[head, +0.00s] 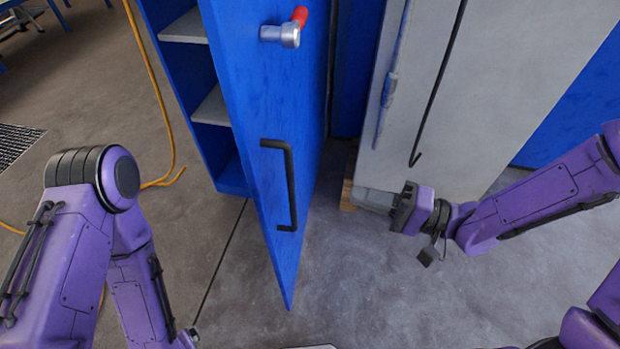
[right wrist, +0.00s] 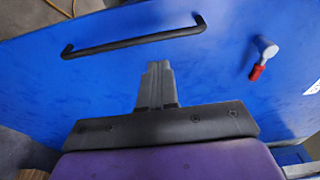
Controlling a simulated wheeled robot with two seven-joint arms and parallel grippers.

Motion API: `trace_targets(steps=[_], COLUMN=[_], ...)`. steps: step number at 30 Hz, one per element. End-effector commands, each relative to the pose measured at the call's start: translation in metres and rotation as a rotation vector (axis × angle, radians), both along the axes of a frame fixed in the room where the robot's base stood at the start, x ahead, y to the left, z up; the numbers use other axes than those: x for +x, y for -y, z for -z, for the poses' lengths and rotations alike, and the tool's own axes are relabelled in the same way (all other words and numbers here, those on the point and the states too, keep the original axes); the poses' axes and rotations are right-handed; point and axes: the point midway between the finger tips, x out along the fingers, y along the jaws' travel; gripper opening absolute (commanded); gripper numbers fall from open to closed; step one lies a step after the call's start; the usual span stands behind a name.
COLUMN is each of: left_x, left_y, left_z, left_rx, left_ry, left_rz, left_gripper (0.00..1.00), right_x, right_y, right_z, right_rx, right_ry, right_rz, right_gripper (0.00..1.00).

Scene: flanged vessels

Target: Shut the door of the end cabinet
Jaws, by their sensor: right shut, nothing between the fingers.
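The end cabinet (head: 232,176) is blue, with grey shelves showing through its open front. Its blue door (head: 255,110) stands open, bearing a black bar handle (head: 290,185) and a grey latch with a red grip (head: 290,30). My right gripper (head: 362,198) is to the right of the door, shut and empty, with its fingers pointing left. In the right wrist view its closed fingers (right wrist: 157,72) point at the blue door face (right wrist: 210,75), below the bar handle (right wrist: 130,42); whether they touch cannot be told.
A grey cabinet (head: 480,80) with a black rod stands behind my right gripper, partly on a wooden pallet (head: 348,185). A yellow hose (head: 165,120) runs along the floor left of the blue cabinet. A floor grate (head: 15,142) lies far left. Floor in front of the door is clear.

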Motion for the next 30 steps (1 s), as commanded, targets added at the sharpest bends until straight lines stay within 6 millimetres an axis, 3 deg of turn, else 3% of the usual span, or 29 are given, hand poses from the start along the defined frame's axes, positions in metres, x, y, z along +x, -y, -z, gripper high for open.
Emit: trace_targets(steps=[9, 15, 30], left_x=[0.000, 0.000, 0.000], left_y=[0.000, 0.000, 0.000], left_z=[-0.012, -0.021, -0.021], left_rx=[0.000, 0.000, 0.000], left_ry=[0.000, 0.000, 0.000], left_rz=[0.000, 0.000, 0.000], left_gripper=[0.94, 0.94, 0.94], right_x=[0.029, 0.042, 0.046], right_y=[-0.064, -0.091, -0.099], right_z=[-0.001, -0.001, 0.001], right_rx=[-0.003, -0.004, -0.002], right_ry=[-0.003, 0.000, 0.000], right_rz=[-0.003, -0.001, 0.004], right_gripper=[0.00, 0.00, 0.00])
